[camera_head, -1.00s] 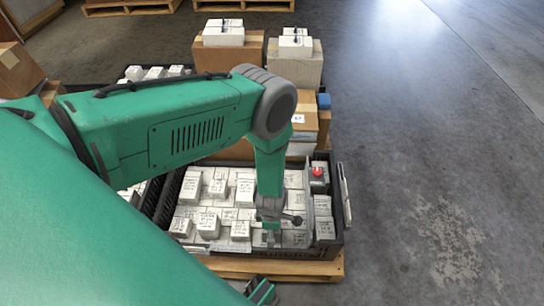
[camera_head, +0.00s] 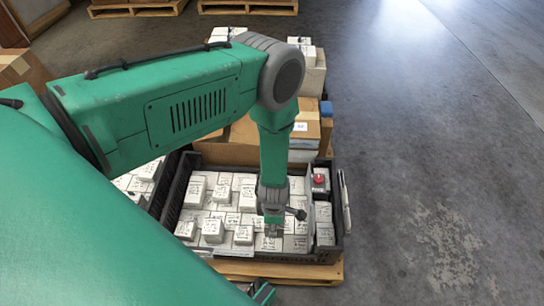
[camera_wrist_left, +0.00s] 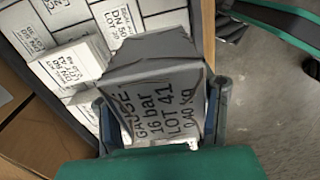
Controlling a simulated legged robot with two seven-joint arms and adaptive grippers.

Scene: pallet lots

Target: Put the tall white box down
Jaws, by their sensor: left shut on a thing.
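My left gripper (camera_head: 272,230) hangs over the black crate (camera_head: 290,255) of white boxes in the head view. In the left wrist view its two fingers (camera_wrist_left: 160,115) are shut on the sides of a tall pale box (camera_wrist_left: 158,90), printed "GAUGE 16 bar LOT 41 0.40 kg". The box's top edge looks uneven. Packed white boxes (camera_wrist_left: 72,62) show beyond and left of it. In the head view the held box is hard to tell from the boxes under it, so its clearance is unclear.
The crate stands on a wooden pallet (camera_head: 285,272). A red-topped item (camera_head: 319,180) sits in its right part. Cardboard boxes (camera_head: 313,128) stack behind it, with white boxes (camera_head: 301,44) on top. My arm hides part of the stack. Bare concrete floor (camera_head: 440,170) lies to the right.

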